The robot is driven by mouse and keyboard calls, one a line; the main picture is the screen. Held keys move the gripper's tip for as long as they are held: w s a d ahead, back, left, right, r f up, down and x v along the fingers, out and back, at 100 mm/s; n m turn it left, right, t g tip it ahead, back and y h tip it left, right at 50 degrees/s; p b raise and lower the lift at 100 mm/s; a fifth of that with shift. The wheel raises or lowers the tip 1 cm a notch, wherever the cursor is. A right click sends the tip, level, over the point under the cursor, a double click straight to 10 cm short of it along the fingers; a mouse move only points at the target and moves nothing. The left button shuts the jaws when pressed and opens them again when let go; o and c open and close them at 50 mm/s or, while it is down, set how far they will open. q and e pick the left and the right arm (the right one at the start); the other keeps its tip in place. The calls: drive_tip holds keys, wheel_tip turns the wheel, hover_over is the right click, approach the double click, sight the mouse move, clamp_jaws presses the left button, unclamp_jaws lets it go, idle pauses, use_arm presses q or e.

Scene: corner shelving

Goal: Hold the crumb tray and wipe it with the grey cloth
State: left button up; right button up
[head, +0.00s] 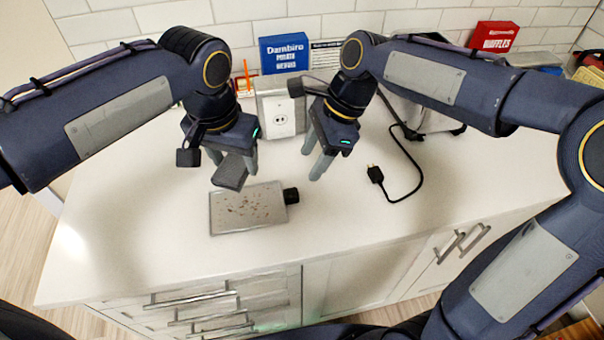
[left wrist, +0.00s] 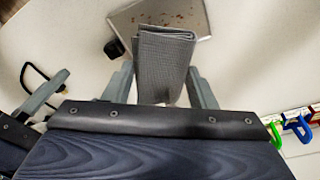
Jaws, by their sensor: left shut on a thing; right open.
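The crumb tray (head: 232,212) lies flat on the white counter, with brown crumbs on its grey face and a black knob-like handle (head: 291,195) at its right end. My left gripper (head: 233,170) is shut on the folded grey cloth (head: 229,174) and holds it just behind the tray's far edge. The cloth (left wrist: 165,60) also shows between the fingers in the left wrist view, overlapping part of the tray (left wrist: 190,18). I cannot tell whether the cloth touches the tray. My right gripper (head: 318,165) is open and empty, to the right of the cloth and behind the tray's handle.
A black plug and cord (head: 378,176) lie on the counter at right. A blue box (head: 284,53) and a red waffles box (head: 494,37) stand at the back. The counter's front left is clear.

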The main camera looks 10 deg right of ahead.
sight(293, 192)
drive_tip(key=x, duration=1)
drive_tip(key=c, duration=1.1)
drive_tip(key=o, duration=0.9)
clamp_jaws()
